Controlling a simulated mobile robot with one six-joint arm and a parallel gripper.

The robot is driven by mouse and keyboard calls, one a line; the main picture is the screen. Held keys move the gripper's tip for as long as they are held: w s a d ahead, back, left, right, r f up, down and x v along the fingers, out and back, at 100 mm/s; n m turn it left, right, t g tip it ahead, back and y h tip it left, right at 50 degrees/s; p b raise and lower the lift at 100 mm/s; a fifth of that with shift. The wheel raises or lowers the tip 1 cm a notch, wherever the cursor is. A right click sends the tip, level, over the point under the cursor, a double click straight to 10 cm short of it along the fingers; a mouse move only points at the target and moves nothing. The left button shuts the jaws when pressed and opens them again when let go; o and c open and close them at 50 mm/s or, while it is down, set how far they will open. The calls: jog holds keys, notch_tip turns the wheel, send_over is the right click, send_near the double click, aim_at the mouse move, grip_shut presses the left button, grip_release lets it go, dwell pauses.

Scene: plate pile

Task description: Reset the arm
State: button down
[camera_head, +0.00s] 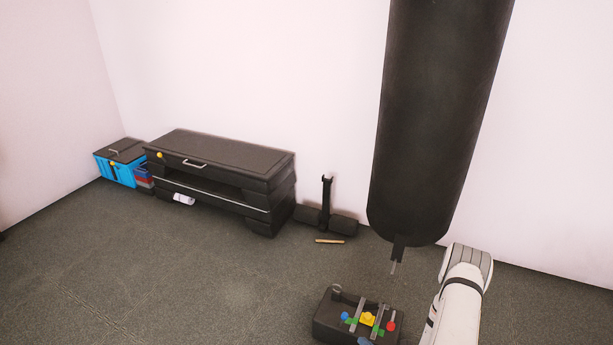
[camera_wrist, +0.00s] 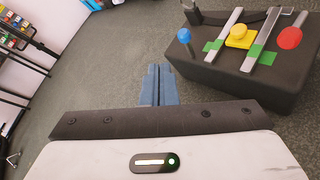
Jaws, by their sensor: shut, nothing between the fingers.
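My gripper (camera_wrist: 157,86) shows in the wrist view with its two blue-grey fingers together and nothing between them. It points over the bare grey floor. A dark box (camera_wrist: 228,78) lies just to the right of the fingers, apart from them. No plates can be made out in either view.
The box carries a blue knob (camera_wrist: 184,36), a yellow piece (camera_wrist: 240,37), a red knob (camera_wrist: 289,38) and grey bars. A black punching bag (camera_head: 436,120) hangs behind my arm. A black step bench (camera_head: 220,160) stands by the wall. The floor at the left is clear.

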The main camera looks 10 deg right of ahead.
jog(key=a+r+n+g+y+p, duration=0.3)
jog(key=a+r+n, duration=0.25)
jog(key=r, duration=0.75)
jog(key=a+r+n+g+y+p, duration=0.35)
jog(key=r+n, duration=0.35)
jog(key=r, duration=0.5)
jog(key=a+r+n+g+y+p, duration=0.2)
jog(key=a+r+n+g+p, duration=0.25)
jog(key=r, duration=0.85)
jog(key=s+d+r+n+h+p, duration=0.1)
jog(key=s+r+n+h+p, duration=0.3)
jog(key=r+n, duration=0.3)
jog(key=s+d+r+n+h+p, duration=0.1)
jog(key=s+r+n+h+p, duration=0.4)
jog(key=r, duration=1)
jog(key=s+d+r+n+h+p, duration=0.1)
jog(key=s+r+n+h+p, duration=0.3)
jog(key=s+r+n, duration=0.3)
notch_tip(320, 180, up, 5)
jog(key=shift+s+d+r+n+p, duration=0.1)
jog(key=shift+s+d+n+p, duration=0.25)
jog(key=shift+n, duration=0.55)
jog(key=shift+a+h, duration=0.25)
